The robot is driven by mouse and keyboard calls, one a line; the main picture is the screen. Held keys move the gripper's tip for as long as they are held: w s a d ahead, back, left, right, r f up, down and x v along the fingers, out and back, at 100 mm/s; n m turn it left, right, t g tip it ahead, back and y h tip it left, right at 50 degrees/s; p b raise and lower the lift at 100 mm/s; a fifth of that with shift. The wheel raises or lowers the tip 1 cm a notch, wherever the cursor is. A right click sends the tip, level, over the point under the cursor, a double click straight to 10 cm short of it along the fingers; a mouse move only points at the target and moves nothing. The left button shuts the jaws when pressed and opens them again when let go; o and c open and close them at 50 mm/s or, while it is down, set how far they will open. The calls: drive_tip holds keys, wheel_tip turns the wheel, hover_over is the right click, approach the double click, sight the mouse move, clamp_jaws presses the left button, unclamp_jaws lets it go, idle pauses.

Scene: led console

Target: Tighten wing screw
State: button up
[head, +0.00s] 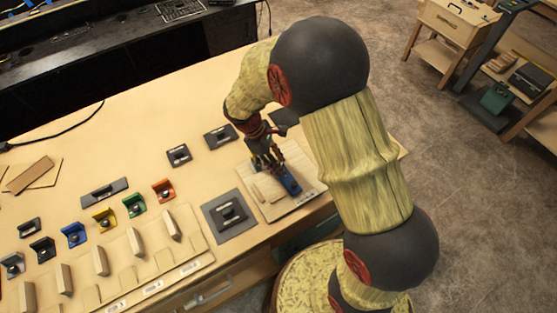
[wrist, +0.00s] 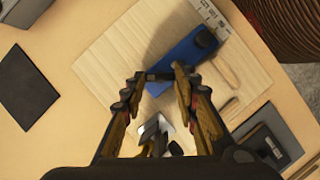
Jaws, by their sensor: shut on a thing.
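My gripper (head: 268,158) is lowered over a pale wooden board at the right part of the table. In the wrist view, my gripper's fingertips (wrist: 163,74) are closed on a small dark bar, likely the wing screw (wrist: 160,76). The bar lies against the near-left end of a blue block (wrist: 190,58). The blue block (head: 291,185) also shows in the head view, beside my fingers on the wooden board (head: 305,203). The fingers hide most of the screw, so its thread and seating cannot be told.
A dark grey plate with a raised part (head: 229,215) lies left of the board. Coloured brackets, such as a red one (head: 163,190), stand in a row further left. A wooden rack with upright slats (head: 135,242) is along the front.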

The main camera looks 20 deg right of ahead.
drive_tip(key=m, duration=0.1)
drive_tip(key=m+g+p, duration=0.1)
drive_tip(key=m, duration=0.1)
drive_tip(key=m+y, duration=0.1)
drive_tip(key=shift+w+d+r+m+p, duration=0.2)
drive_tip(key=shift+w+m+p, duration=0.1)
drive_tip(key=shift+p, duration=0.1)
drive_tip(key=m+y, duration=0.1)
drive_tip(key=m, duration=0.1)
drive_tip(key=m+g+p, duration=0.1)
drive_tip(key=m, duration=0.1)
drive_tip(key=shift+w+d+m+y, duration=0.1)
drive_tip(key=shift+d+m+y, duration=0.05)
drive_tip(key=shift+m+y, duration=0.2)
drive_tip(key=shift+o, duration=0.2)
drive_tip(key=m+y, duration=0.1)
drive_tip(key=m, duration=0.1)
drive_tip(key=m+p, duration=0.1)
drive_tip(key=m, duration=0.1)
drive_tip(key=shift+d+y, duration=0.2)
drive_tip(key=shift+y, duration=0.15)
drive_tip(key=shift+d+m+y+p, duration=0.15)
drive_tip(key=shift+m+y+p, duration=0.4)
drive_tip(key=shift+m, duration=1.5)
drive_tip(key=shift+c, duration=0.2)
drive_tip(key=shift+y, duration=0.25)
drive_tip(key=o, duration=1.2)
drive_tip(key=shift+f, duration=0.15)
drive_tip(key=shift+c, duration=0.2)
